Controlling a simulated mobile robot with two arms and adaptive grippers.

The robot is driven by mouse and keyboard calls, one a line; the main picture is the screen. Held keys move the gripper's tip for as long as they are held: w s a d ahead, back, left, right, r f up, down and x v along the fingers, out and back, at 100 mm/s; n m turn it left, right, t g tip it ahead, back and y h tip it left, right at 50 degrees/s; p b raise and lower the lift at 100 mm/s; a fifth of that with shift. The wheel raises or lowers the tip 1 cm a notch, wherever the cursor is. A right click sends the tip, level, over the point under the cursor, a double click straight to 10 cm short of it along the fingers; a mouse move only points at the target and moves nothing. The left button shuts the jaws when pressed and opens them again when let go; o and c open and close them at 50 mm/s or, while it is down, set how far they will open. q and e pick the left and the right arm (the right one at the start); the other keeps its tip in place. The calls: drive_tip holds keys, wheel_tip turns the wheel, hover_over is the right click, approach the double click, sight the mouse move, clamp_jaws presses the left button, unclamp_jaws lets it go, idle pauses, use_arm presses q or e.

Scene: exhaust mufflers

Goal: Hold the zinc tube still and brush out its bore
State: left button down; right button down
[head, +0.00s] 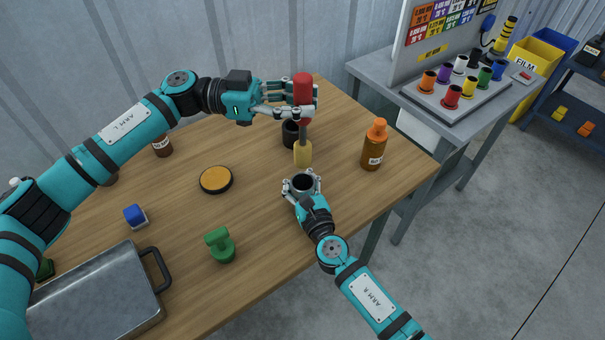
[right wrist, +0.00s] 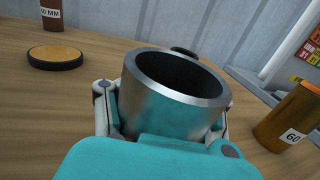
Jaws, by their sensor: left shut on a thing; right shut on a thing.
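The zinc tube (head: 303,186) is a short silvery cylinder, upright, with its open bore facing up. It fills the middle of the right wrist view (right wrist: 172,110), where the bore looks dark and empty. My right gripper (head: 303,181) is shut around its sides near the table's front right edge. My left gripper (head: 307,103) is shut on the red handle of a brush (head: 303,153). The brush hangs bristles down, its yellowish head just above the tube's mouth in the head view, apparently outside the bore. The brush does not show in the right wrist view.
A black cup (head: 290,134) stands behind the brush. An orange-capped bottle (head: 374,150) is right of the tube. A yellow-topped round tin (head: 216,180), green object (head: 220,246), blue block (head: 135,216) and metal tray (head: 105,296) lie left. Table between tin and tube is clear.

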drive_tip(key=shift+c, duration=2.2)
unclamp_jaws()
drive_tip(key=v, duration=1.2)
drive_tip(key=shift+s, duration=0.1)
